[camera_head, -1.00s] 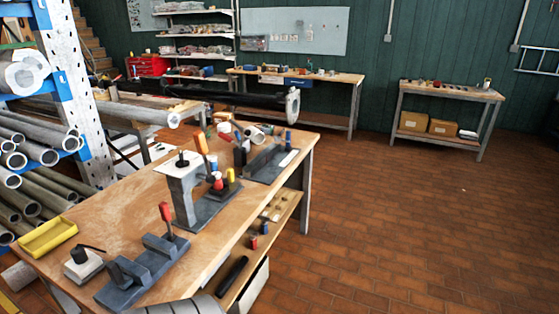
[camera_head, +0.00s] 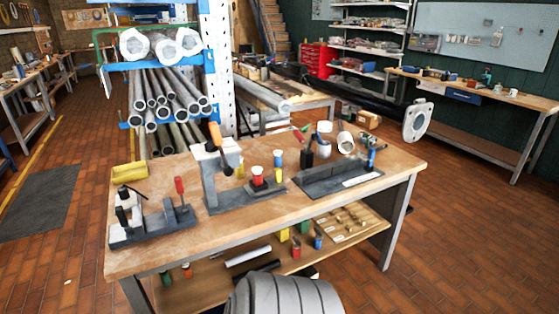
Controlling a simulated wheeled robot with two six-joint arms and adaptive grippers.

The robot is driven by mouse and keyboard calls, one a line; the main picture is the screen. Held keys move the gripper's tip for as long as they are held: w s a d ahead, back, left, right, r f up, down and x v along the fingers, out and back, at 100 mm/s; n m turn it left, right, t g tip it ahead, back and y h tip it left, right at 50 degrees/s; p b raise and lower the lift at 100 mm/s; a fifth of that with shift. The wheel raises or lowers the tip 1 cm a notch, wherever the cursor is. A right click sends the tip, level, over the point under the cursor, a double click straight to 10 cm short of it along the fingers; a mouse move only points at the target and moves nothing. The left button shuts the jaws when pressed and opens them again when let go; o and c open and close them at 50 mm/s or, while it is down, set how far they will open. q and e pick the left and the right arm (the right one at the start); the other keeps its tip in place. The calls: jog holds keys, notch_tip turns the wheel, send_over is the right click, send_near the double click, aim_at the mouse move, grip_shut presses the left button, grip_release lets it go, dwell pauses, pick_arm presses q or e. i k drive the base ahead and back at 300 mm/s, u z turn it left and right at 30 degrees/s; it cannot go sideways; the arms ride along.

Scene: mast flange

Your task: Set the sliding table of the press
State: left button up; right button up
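The press (camera_head: 210,178) stands on the wooden workbench (camera_head: 140,258), left of the middle. It has a grey upright frame, an orange-handled lever (camera_head: 215,134) at its top and a dark flat base. A dark block (camera_head: 268,186) with a red top sits on the right part of that base, beside the upright. It may be the sliding table, but I cannot tell for sure. Neither of my grippers shows in the head view.
A grey fixture with a red-handled lever (camera_head: 180,190) stands left of the press. A long dark fixture (camera_head: 338,178) stands to the right. A yellow tray (camera_head: 130,170) lies at the bench's back left. Pipes (camera_head: 165,105) fill a rack behind. Brick floor is open on both sides.

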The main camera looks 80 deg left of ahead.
aim_at(274, 184)
jog(key=u, duration=0.65)
jog(key=i, duration=0.9)
jog(key=u, duration=0.9)
